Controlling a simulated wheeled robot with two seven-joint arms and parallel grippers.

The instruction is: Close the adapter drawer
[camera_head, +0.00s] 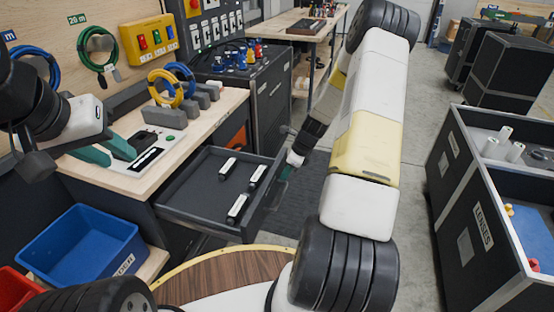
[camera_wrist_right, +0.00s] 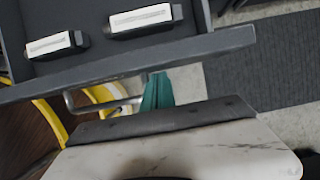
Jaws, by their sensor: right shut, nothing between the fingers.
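The dark grey drawer (camera_head: 203,208) stands pulled out from under the wooden workbench. Several black adapters with white labels (camera_head: 238,207) lie in it. My right gripper (camera_head: 285,173) is at the outer side of the drawer front, with its teal fingers shut and empty. In the right wrist view, the teal fingers (camera_wrist_right: 157,91) are just outside the drawer's front wall (camera_wrist_right: 130,68), beside the end of its metal bar handle (camera_wrist_right: 98,105). I cannot tell if they touch it. My left gripper (camera_head: 106,151) is open and empty above the left of the bench top.
Grey blocks (camera_head: 165,117) and cable coils sit on the bench (camera_head: 205,124). A blue bin (camera_head: 82,246) stands below, left of the drawer. Open floor lies between the drawer and that case.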

